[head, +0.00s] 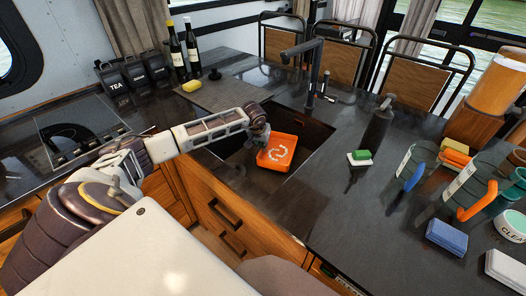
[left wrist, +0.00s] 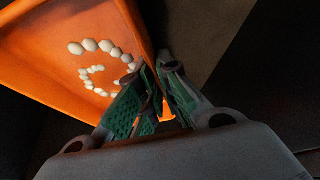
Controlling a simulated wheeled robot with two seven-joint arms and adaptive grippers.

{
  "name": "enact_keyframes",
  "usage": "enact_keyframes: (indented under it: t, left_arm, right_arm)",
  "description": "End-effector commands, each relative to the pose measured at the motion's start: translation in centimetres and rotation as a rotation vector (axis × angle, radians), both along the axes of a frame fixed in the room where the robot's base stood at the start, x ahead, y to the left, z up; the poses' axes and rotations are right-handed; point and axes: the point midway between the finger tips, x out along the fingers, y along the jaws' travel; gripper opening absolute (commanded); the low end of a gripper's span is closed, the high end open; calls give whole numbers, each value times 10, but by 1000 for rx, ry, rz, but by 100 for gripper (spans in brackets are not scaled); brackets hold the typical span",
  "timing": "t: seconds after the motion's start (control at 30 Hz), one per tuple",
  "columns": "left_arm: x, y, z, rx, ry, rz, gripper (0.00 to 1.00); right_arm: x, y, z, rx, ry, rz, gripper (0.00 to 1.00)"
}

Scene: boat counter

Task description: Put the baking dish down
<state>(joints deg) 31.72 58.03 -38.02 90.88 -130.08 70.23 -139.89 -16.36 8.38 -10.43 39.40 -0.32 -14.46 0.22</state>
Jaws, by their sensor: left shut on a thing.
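The baking dish (head: 272,164) is orange and rectangular, with small white pieces lying in a curved line on its inner floor. In the head view it is inside the dark sink opening (head: 232,148), its rim near counter level. My left gripper (head: 262,139) is shut on the dish's left rim. In the left wrist view the green-padded fingers of the left gripper (left wrist: 158,78) close over the wall of the dish (left wrist: 42,52). The underside of the dish is hidden, so I cannot tell whether it touches the sink floor. My right gripper is in neither view.
A black tap (head: 314,75) stands behind the sink. Right of it are a dark bottle (head: 378,125) and a green sponge (head: 362,155). Grey bins (head: 463,182) and a blue sponge (head: 446,237) crowd the far right. The counter right of the sink (head: 325,195) is clear.

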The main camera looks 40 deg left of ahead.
Motion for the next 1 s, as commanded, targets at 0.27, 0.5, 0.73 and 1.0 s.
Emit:
enact_keyframes:
  t: [0.27,0.5,0.73,1.0]
  left_arm:
    - [0,-1,-12,-1,0,0,0]
    - [0,-1,-34,-1,-1,0,0]
    - [1,0,-36,0,-2,-1,0]
    - [1,0,-37,0,-2,0,0]
  right_arm:
    - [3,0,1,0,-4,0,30]
    - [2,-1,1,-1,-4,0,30]
    - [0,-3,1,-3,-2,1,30]
    - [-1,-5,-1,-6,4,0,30]
